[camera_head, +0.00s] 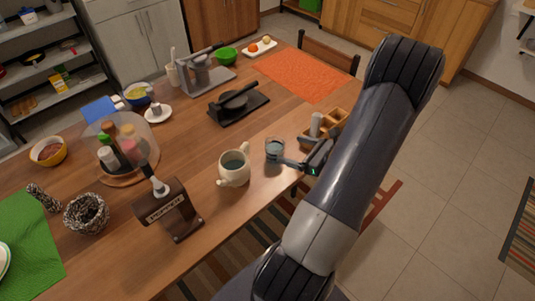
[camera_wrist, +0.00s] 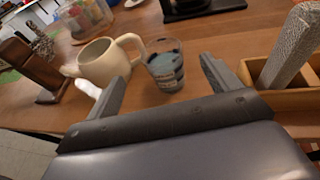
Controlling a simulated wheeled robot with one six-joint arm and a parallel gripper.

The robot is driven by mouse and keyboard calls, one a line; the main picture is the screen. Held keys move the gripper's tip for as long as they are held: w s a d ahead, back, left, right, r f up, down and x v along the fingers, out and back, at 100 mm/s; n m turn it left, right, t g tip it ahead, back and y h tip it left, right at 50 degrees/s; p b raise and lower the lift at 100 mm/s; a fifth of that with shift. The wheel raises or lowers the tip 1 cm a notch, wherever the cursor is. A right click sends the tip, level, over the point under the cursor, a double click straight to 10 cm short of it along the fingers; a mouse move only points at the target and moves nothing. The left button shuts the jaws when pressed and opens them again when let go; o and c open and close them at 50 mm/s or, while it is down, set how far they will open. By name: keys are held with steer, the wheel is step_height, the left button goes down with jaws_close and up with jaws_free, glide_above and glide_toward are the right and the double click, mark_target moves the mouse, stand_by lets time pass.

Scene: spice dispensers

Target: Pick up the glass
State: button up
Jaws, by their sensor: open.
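The glass (camera_head: 274,149) is a small clear tumbler with bluish-grey contents, standing upright on the wooden table near its front edge. It also shows in the wrist view (camera_wrist: 165,66), just ahead of the space between my fingers. My gripper (camera_wrist: 160,82) is open and empty, with one finger on each side of that space. In the head view my gripper (camera_head: 290,160) is low at the table edge, close to the glass on its right and near side. I cannot tell whether a finger touches the glass.
A cream two-handled mug (camera_head: 234,168) stands close left of the glass. A wooden divided box (camera_head: 334,124) with a grey cylinder (camera_head: 316,124) is close right. A dark press (camera_head: 239,103) and a brown dispenser (camera_head: 168,211) stand farther off. Some bare table (camera_head: 205,155) lies behind the mug.

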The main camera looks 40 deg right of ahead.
mark_target(268, 141)
steer(key=p+x, duration=0.1)
steer(key=x, duration=0.9)
steer(key=shift+w+p, duration=0.1)
steer(key=shift+p, duration=0.25)
steer(key=shift+c, duration=0.2)
steer(key=c, duration=1.2)
